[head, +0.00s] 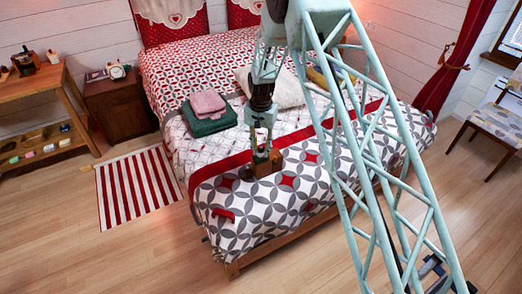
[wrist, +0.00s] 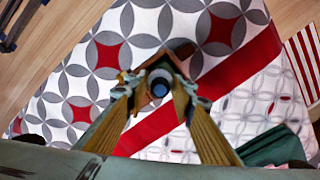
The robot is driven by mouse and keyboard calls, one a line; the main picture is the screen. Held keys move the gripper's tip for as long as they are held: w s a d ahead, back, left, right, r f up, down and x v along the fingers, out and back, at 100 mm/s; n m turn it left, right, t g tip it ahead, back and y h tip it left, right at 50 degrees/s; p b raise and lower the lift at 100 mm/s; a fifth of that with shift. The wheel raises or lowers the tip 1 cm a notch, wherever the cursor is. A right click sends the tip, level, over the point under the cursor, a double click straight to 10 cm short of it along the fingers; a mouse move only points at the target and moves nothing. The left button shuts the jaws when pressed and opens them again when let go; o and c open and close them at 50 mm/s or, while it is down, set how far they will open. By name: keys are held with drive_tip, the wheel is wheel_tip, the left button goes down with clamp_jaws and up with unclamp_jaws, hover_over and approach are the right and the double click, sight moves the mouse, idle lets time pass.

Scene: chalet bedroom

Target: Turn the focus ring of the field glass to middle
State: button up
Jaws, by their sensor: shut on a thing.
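The field glass (wrist: 160,84) stands end-up on the bed in the wrist view, showing a round dark lens with a pale rim. A brown wooden base (wrist: 146,106) shows around it; in the head view this base (head: 268,167) rests on the patterned bedspread near the foot of the bed. My gripper (wrist: 160,90) points down over it, with one finger on each side, shut on the field glass. In the head view my gripper (head: 262,152) hides most of the glass. The focus ring and its marks cannot be made out.
The bed (head: 315,190) is broad, with a folded green cloth (head: 210,122) and pink cloth (head: 208,103) left of my arm. A pale pillow (head: 285,90) lies behind. A small dark round thing (head: 246,174) sits beside the base.

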drive_tip(key=o, duration=0.8)
drive_tip(key=shift+o, duration=0.2)
drive_tip(key=shift+r, duration=0.2)
wheel_tip(320, 180, up, 12)
drive_tip(key=shift+f, duration=0.2)
idle(0.6)
drive_tip(key=shift+r, duration=0.1)
